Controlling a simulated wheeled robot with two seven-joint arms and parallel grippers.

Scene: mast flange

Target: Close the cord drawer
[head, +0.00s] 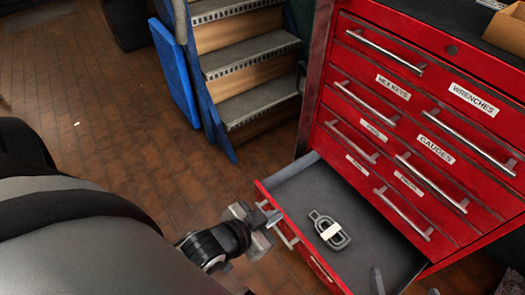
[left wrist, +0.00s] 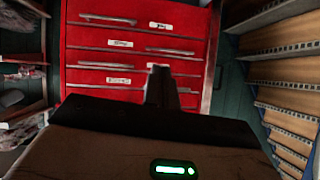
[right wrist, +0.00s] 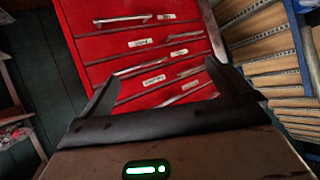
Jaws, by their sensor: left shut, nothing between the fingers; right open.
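The open drawer (head: 300,192) sticks out from the bottom of the red cabinet, with a grey inside and a red front. Its front carries a bar handle (head: 286,236) and a label (head: 321,269) too small to read. A dark looped item with a white band (head: 328,229) lies inside. My left gripper (head: 266,220) is shut and empty at the left end of the drawer front; I cannot tell whether it touches. Its closed fingers show in the left wrist view (left wrist: 161,82). My right gripper (right wrist: 161,72) is open and empty, facing the cabinet; its fingertips show at the bottom of the head view (head: 405,283).
The red cabinet (head: 380,75) has several shut drawers with labels such as Wrenches, Gauges and Hex Keys. A cardboard box (head: 507,30) sits on top. Steps (head: 250,75) with a blue side stand left of the cabinet.

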